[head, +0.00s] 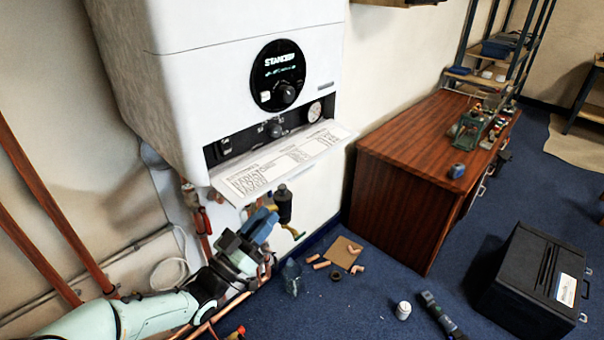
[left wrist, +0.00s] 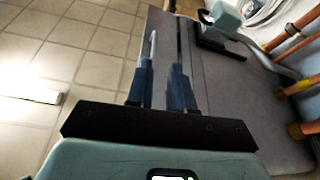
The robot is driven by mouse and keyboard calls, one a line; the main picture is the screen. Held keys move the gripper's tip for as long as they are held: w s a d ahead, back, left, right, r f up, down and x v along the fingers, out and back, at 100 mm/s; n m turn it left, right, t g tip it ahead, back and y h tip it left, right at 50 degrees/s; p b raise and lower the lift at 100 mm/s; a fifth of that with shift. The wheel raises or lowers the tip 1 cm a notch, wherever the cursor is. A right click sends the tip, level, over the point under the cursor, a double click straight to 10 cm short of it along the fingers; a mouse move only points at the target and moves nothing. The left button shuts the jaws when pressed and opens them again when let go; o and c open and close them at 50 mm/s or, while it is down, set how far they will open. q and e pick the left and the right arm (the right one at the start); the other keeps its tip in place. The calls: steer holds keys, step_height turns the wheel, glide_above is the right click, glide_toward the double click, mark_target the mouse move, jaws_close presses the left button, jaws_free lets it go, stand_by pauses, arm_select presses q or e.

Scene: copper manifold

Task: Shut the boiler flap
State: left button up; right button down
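The white boiler (head: 235,85) hangs on the wall in the head view. Its flap (head: 275,165), a pale panel with printed text, is open and sticks out below the control strip. My left gripper (head: 264,222) is below the flap, apart from it in the head view, with blue fingers pointing up and right. In the left wrist view its fingers (left wrist: 165,80) are spread with a gap and nothing visible between them. A grey surface, seemingly the boiler's underside (left wrist: 235,100), lies beyond them; the flap is not clearly distinguishable there. My right gripper is not in view.
Copper pipes and valves (head: 203,225) run beneath the boiler, close to my left arm. A wooden cabinet (head: 405,180) stands to the right.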

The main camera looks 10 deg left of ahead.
mark_target(303, 173)
arm_select(q)
steer(key=shift+m+h, duration=0.3)
steer(key=shift+h, duration=0.1)
steer(key=p+x, duration=0.1)
steer(key=x, duration=0.3)
steer(key=p+x, duration=0.1)
steer(key=x, duration=0.4)
steer(key=p+x, duration=0.1)
steer(key=x, duration=0.4)
steer(key=shift+s+r, duration=0.25)
steer(key=shift+r, duration=0.05)
jaws_close()
